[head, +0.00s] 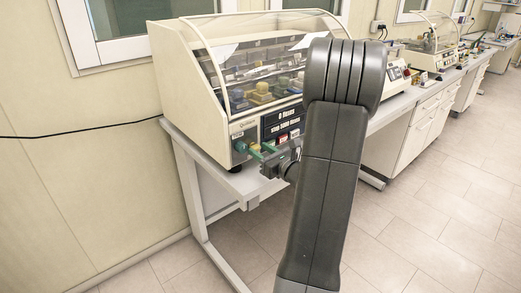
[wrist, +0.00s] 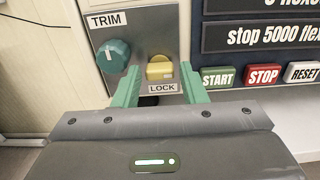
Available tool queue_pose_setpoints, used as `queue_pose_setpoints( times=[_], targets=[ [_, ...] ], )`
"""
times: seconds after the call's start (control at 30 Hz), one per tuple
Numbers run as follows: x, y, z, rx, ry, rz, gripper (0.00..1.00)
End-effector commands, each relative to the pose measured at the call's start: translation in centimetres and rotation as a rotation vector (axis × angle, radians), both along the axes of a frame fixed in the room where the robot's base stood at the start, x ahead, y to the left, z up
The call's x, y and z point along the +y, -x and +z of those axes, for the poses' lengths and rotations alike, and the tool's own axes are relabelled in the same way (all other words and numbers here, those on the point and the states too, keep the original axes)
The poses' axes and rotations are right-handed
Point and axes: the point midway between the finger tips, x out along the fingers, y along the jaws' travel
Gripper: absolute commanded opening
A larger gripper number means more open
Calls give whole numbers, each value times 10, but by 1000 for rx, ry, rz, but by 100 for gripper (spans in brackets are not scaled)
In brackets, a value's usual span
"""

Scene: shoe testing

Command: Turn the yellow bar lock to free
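The yellow bar lock (wrist: 159,68) sits on the grey panel above the LOCK label (wrist: 163,88) in the wrist view. Its bar appears to lie roughly level. My gripper (wrist: 157,85) is open, with one green finger on the left and one on the right of the lock. I cannot tell whether either finger touches it. In the head view my gripper (head: 256,150) is at the left front of the machine, and the lock cannot be made out there.
A teal TRIM knob (wrist: 113,56) is left of the lock, close to my left finger. START (wrist: 218,77), STOP (wrist: 263,75) and RESET (wrist: 302,72) buttons are to the right. The machine (head: 196,82) with its clear cover stands on a bench (head: 222,183). Open floor lies in front.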

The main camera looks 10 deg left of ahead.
Motion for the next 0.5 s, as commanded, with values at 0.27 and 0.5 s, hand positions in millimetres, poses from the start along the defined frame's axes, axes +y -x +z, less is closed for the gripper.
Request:
queue_pose_setpoints(
  times=[0.27, 0.5],
  targets=[
    [5, -3, 0, 1, -1, 0, 38],
    [5, -3, 0, 1, -1, 0, 9]
  ],
)
